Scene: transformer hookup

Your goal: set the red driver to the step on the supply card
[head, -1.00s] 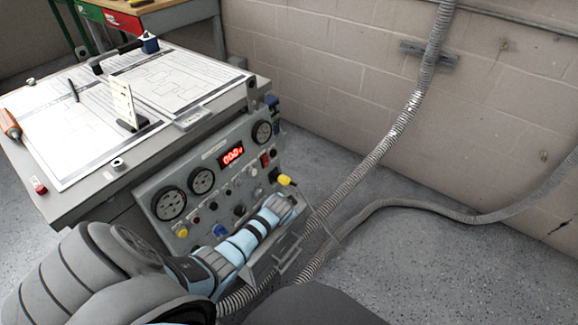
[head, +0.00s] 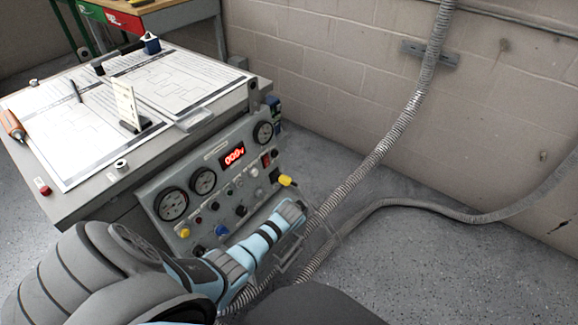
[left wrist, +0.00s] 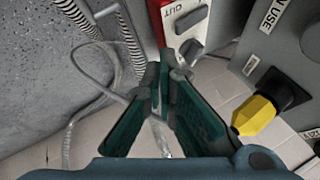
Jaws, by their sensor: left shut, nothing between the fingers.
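In the left wrist view a red and white-edged unit (left wrist: 180,20) with the word OUT and grey blocks on it sits just beyond my fingertips; it looks like the red driver. I cannot read a step setting on it. My left gripper (left wrist: 160,72) is shut and empty, its green-padded fingers close below the unit; I cannot tell if they touch it. In the head view my left arm crosses the lower front of the console, and the fingers are not clear there. The supply card (head: 125,105) looks to be the upright white card on the console top; its text is too small to read. My right gripper is not in view.
The sloped console panel (head: 152,204) has dials, a red-lit display (head: 233,156) and a yellow plug (head: 286,181), which also shows right of my fingers in the left wrist view (left wrist: 256,114). Ribbed conduits (head: 385,146) run along the wall and floor to the right.

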